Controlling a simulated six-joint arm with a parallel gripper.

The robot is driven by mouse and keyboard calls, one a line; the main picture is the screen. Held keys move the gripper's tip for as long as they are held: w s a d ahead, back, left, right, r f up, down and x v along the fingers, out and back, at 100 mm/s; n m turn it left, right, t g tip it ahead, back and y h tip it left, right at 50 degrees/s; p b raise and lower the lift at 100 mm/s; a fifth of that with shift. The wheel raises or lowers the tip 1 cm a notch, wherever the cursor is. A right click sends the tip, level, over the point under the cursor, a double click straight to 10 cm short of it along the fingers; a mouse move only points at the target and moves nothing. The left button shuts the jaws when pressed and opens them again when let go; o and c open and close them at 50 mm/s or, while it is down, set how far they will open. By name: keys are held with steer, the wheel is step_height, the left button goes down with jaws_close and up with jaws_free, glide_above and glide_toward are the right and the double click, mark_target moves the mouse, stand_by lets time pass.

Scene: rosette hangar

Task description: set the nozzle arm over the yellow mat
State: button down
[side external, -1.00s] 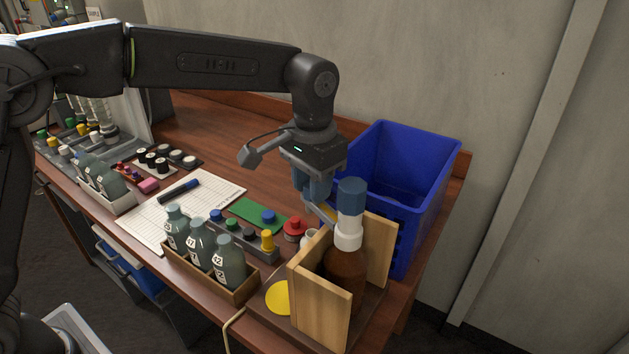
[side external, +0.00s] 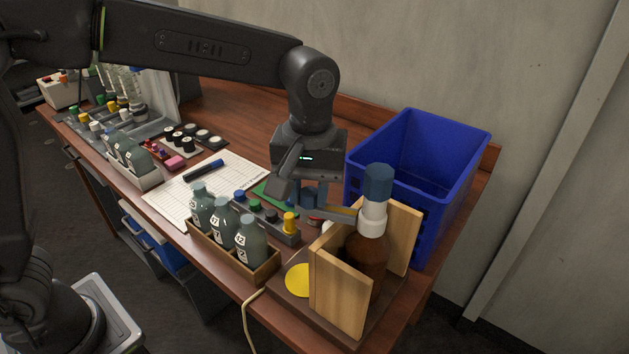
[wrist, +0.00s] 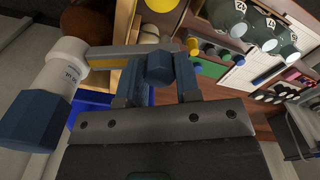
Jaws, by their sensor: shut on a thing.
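A brown pump bottle (side external: 366,265) with a white collar and dark blue cap (side external: 378,182) stands upright between wooden boards. Its grey nozzle arm (side external: 340,212), with a yellow stripe, sticks out left from the collar. In the wrist view the nozzle arm (wrist: 112,51) crosses in front of my fingers. My gripper (side external: 312,198) is shut on the nozzle arm near its outer end; a dark blue six-sided piece shows between the fingers. The round yellow mat (side external: 299,280) lies on the base, nearer the camera than the nozzle arm. Its edge also shows in the wrist view (wrist: 163,5).
The wooden boards (side external: 340,291) flank the bottle closely. A blue crate (side external: 462,170) stands behind at right. A wooden tray of grey bottles (side external: 268,272) and a rack with coloured caps (side external: 270,222) lie left of the mat. Free table shows behind my gripper.

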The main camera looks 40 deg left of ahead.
steer(key=shift+s+d+n, duration=0.2)
steer(key=shift+s+n, duration=0.15)
steer(key=shift+n, duration=0.15)
steer(key=c, duration=0.8)
jaws_free()
step_height(320, 180, up, 14)
steer(key=shift+d, duration=0.1)
